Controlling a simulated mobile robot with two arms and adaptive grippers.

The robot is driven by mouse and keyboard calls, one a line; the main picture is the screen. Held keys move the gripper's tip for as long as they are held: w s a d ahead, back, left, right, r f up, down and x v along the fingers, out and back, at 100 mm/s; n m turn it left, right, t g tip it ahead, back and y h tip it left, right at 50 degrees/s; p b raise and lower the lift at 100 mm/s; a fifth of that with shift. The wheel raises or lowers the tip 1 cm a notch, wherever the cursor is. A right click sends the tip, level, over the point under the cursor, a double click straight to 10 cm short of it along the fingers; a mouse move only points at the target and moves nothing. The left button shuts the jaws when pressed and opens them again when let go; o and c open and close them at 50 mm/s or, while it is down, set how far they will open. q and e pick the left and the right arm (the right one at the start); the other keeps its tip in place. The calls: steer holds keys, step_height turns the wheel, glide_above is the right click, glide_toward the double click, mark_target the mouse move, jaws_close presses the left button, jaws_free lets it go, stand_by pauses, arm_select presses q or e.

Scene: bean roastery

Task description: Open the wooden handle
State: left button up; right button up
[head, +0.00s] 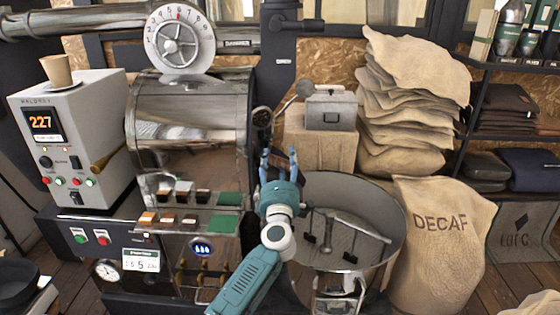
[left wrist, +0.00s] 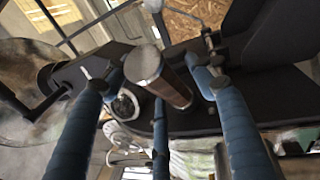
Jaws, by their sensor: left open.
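A brown wooden handle with a bright metal end cap (left wrist: 170,86) points toward the camera in the left wrist view. In the head view, a dark round end that looks like this handle (head: 262,116) is on the front of the roaster drum, just above my left gripper. My left gripper (head: 279,156) has its blue fingers pointing up toward it. In the left wrist view the fingers (left wrist: 155,90) are spread, with the handle between them. I see clear gaps to the side fingers; contact with the middle finger is unclear. My right gripper is not visible.
The round cooling tray (head: 385,205) with stirring arms is right of my left arm. A ball-ended lever (head: 304,88) rises behind the gripper. Small sample trays (head: 180,218) are to the left. A DECAF sack (head: 440,250) stands at right.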

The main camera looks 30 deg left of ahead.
arm_select(q)
jaws_close()
steer(key=d+p, duration=0.2)
steer(key=d, duration=0.8)
steer(key=shift+s+d, duration=0.15)
steer(key=shift+d, duration=0.2)
jaws_free()
steer(key=v, duration=1.2)
